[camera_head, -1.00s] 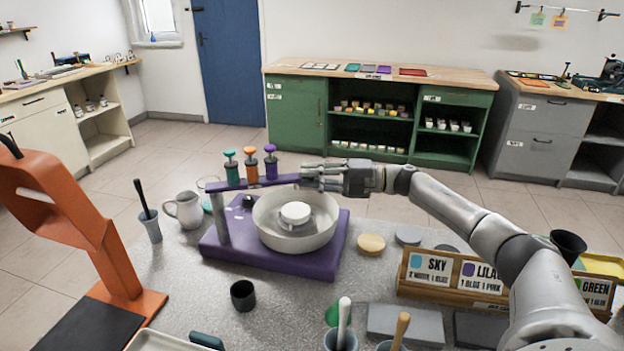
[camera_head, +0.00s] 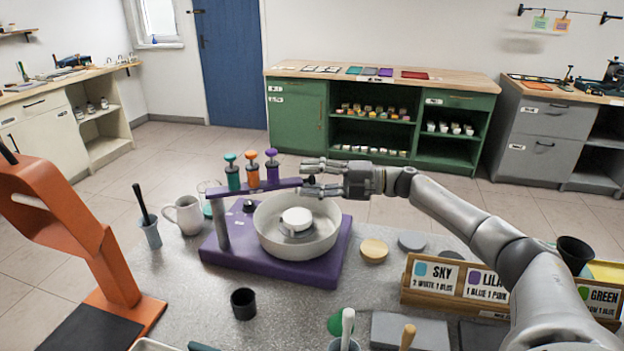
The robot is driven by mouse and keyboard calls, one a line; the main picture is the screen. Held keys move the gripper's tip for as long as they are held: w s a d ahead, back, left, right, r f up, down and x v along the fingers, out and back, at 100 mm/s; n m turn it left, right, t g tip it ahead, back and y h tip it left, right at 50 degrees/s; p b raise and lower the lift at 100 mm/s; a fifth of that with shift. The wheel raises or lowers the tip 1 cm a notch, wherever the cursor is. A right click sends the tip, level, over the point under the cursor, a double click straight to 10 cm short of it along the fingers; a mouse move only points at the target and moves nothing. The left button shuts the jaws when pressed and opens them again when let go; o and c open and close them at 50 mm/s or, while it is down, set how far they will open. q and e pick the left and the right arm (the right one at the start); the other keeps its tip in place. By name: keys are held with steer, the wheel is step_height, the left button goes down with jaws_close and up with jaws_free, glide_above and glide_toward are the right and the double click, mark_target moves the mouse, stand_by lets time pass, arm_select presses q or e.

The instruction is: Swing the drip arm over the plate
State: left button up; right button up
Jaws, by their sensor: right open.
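The purple drip arm (camera_head: 240,190) sits on a grey post (camera_head: 221,228) and carries three plungers, teal (camera_head: 232,172), orange (camera_head: 252,170) and purple (camera_head: 271,167). It reaches from the post to the right, along the far rim of the grey basin (camera_head: 268,231). The white round plate (camera_head: 296,218) is in the middle of the basin, nearer than the arm. My right gripper (camera_head: 308,178) is open at the arm's right end, with fingers on its far and near sides. I cannot tell whether they touch it. My left gripper is not in view.
The basin stands on a purple base (camera_head: 280,263). A white mug (camera_head: 186,214), a grey cup with a tool (camera_head: 150,232) and a black cup (camera_head: 244,303) are around it. A wooden label rack (camera_head: 455,297) is at right, and an orange stand (camera_head: 85,235) at left.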

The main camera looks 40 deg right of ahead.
steer(key=shift+s, duration=0.15)
steer(key=v, duration=1.2)
stand_by(0.3)
